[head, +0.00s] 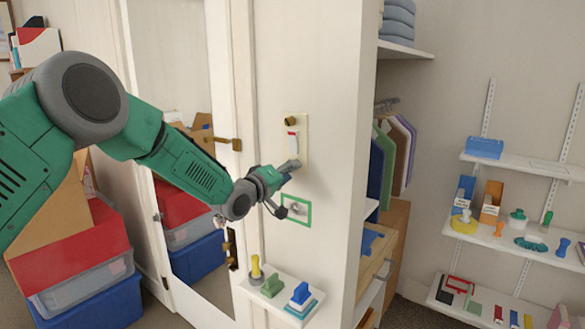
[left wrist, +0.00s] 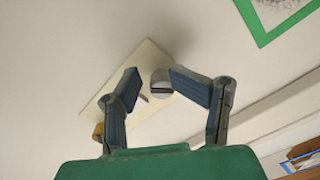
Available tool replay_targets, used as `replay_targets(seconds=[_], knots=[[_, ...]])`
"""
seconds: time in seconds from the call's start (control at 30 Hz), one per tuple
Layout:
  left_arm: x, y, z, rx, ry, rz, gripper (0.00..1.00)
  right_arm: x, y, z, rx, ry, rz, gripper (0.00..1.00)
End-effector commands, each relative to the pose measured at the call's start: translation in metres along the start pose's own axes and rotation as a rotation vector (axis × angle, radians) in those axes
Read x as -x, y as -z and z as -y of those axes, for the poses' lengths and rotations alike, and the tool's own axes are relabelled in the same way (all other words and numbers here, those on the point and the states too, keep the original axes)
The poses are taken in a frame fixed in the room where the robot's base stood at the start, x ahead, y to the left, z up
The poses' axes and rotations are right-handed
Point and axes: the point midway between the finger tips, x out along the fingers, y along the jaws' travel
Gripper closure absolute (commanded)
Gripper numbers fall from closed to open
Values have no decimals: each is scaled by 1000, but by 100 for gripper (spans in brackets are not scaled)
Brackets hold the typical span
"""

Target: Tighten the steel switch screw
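A cream switch plate (head: 303,130) is on the white wall, with a brass screw (head: 291,121) at its top and a white and red switch (head: 292,145) in its middle. The plate also shows in the left wrist view (left wrist: 147,58). There a round grey steel screw (left wrist: 160,82) sits between my fingers, close to the right-hand fingertip; I cannot tell whether they touch. My left gripper (head: 288,182) is at the plate's lower end and hides the screw in the head view. In the left wrist view its fingers (left wrist: 152,78) are apart. My right gripper is not seen.
A green square outline (head: 309,214) with a grey patch is on the wall just below the gripper. A small shelf (head: 272,299) with several stamp-like tools juts out lower down. The wall's corner and a closet lie to the right; a mirrored door (head: 190,275) is at left.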

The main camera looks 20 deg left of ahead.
Motion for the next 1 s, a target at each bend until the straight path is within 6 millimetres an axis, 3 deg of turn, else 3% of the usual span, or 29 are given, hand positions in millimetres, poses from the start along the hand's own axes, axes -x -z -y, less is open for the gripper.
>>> replay_targets(seconds=[0.03,0.37,0.47,1.0], knots=[[-4,8,-8,-3,-16,-14,70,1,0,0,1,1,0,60],[-8,4,-11,-8,-11,-14,70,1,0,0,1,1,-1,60],[-9,2,-11,-9,-11,-11,97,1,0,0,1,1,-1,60],[-10,-3,-12,-9,-10,-3,100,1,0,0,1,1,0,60]])
